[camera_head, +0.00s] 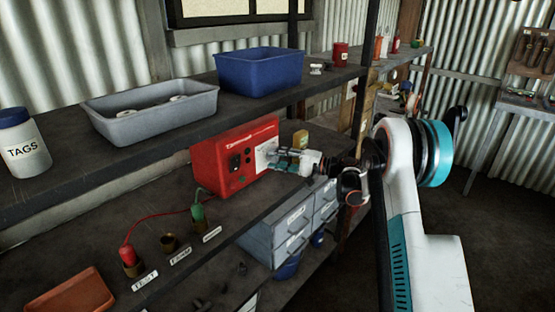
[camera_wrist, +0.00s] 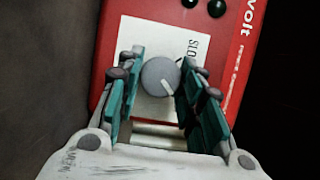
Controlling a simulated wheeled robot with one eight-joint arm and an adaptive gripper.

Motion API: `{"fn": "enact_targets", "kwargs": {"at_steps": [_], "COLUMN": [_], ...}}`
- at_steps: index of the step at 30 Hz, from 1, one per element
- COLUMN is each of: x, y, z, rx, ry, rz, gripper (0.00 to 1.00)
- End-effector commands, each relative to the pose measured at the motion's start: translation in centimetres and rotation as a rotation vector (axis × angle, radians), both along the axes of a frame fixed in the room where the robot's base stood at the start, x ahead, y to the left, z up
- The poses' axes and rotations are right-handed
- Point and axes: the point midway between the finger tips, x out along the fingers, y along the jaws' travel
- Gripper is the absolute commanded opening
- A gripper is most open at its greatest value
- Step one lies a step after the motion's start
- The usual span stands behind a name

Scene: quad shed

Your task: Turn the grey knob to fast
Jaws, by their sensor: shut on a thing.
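The grey knob (camera_wrist: 160,76) is round, with a white pointer line toward the lower right in the wrist view. It sits on a white label plate (camera_wrist: 128,50) on the red box (camera_head: 215,165). The letters "SLO" show on the plate, to the upper right of the knob; the rest of the lettering is hidden. My gripper (camera_wrist: 160,66) has its teal fingers on both sides of the knob, shut on it. In the head view my gripper (camera_head: 282,160) reaches the box's front from the right, and the knob is hidden there.
The red box stands on the lower shelf. A grey bin (camera_head: 150,115) and a blue bin (camera_head: 258,72) are on the shelf above. Grey drawers (camera_head: 275,238) lie below my gripper. Red and green plugs with cables (camera_head: 165,220) are at the left.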

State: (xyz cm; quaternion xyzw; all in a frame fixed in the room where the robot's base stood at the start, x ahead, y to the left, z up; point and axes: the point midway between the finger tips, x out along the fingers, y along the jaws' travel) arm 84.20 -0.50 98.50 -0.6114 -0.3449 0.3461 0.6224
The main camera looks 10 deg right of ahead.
Motion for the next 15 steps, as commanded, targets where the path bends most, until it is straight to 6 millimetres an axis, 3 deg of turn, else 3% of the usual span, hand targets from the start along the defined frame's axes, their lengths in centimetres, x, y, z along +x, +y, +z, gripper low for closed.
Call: {"fn": "enact_targets", "kwargs": {"at_steps": [4,5,7,15], "x": [0.01,0.0,0.0,0.0], "y": [-0.08,-0.07,-0.07,-0.02], "z": [-0.06,-0.06,-0.06,-0.02], "rx": [-0.001,-0.001,-0.001,-0.001], "ry": [0.001,0.001,0.001,0.0], "rz": [-0.001,-0.001,-0.001,0.0], "gripper": [0.1,0.41,0.54,0.54]}}
